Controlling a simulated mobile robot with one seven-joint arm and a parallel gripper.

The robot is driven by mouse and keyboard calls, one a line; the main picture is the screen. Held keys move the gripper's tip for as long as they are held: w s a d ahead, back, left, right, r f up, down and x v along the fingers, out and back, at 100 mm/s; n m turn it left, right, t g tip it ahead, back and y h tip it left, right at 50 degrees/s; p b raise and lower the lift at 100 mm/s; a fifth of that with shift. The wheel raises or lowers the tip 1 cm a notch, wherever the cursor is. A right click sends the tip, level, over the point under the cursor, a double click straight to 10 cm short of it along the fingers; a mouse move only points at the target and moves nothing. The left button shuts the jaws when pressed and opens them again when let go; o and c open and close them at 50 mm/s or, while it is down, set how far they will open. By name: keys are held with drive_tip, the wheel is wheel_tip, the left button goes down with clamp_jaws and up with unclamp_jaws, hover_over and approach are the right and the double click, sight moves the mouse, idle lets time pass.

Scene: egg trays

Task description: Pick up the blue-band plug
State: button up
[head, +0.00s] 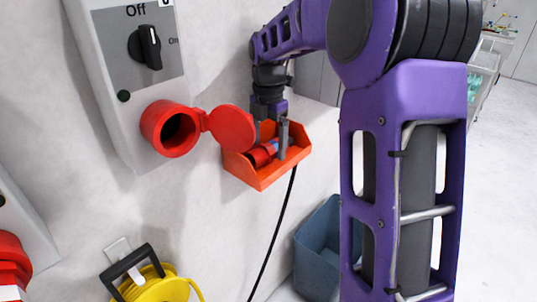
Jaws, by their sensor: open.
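The plug (262,154) is red with a blue band (274,146) and lies in an open orange-red wall bin (262,180). My gripper (271,143) points down into the bin, with its fingers apart around or just above the plug. I cannot tell whether the fingers touch it. Part of the plug is hidden behind the near finger and the bin's front wall.
Left of the bin, a grey wall box (108,75) carries a black switch (148,46) and a red socket (170,128) with its lid (231,128) open beside the bin. A black cable (275,235) hangs below. A yellow reel (155,288) and blue bin (316,250) are lower down.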

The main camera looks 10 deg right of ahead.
drive_tip(key=shift+f, duration=0.95)
drive_tip(key=shift+c, duration=0.2)
drive_tip(key=shift+r, duration=0.1)
clamp_jaws()
